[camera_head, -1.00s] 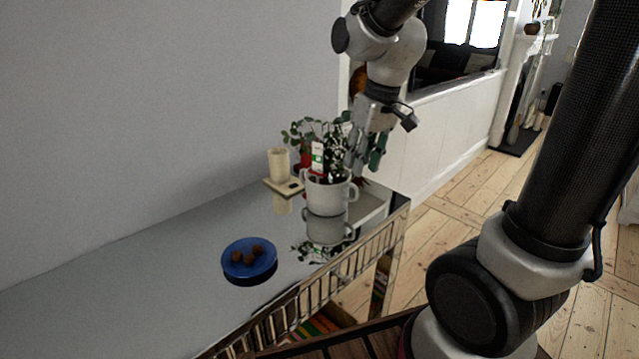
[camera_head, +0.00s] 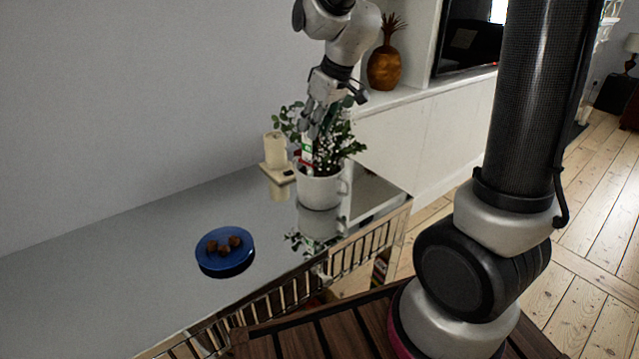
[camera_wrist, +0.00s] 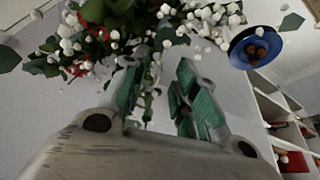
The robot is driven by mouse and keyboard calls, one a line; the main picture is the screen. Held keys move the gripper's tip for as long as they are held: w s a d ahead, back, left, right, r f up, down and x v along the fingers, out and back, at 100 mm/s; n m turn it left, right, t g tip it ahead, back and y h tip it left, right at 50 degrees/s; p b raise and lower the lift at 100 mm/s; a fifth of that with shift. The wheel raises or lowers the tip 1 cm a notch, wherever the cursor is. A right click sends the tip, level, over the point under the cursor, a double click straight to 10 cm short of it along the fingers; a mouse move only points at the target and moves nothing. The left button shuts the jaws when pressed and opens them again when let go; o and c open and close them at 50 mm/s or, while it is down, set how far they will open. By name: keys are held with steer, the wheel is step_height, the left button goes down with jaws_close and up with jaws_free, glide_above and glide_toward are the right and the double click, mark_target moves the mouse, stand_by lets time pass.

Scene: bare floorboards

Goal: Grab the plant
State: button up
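The plant (camera_head: 340,145) has green leaves and small white blossoms and stands upright in a white two-handled pot (camera_head: 321,190) on the reflective top. A small white, green and red tag (camera_head: 307,150) sticks up in it. My gripper (camera_head: 318,132) points down at the top of the foliage, above the pot rim. In the wrist view, my gripper (camera_wrist: 160,95) has its green-padded fingers apart, with some thin stems and leaves showing between them. The plant's blossoms (camera_wrist: 110,30) fill the upper left there. The fingertips are partly hidden among leaves in the head view.
A cream candle (camera_head: 275,150) on a small stand is behind the plant, to its left. A blue plate (camera_head: 225,248) with brown balls is at front left. The reflective cabinet top (camera_head: 130,260) is otherwise clear. A wall is behind, and a pineapple ornament (camera_head: 386,62) stands on a ledge.

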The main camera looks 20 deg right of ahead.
mark_target(310, 141)
steer(key=x, duration=0.5)
steer(key=shift+s+f, duration=0.2)
steer(key=shift+f, duration=0.25)
jaws_close()
steer(key=shift+r, duration=0.1)
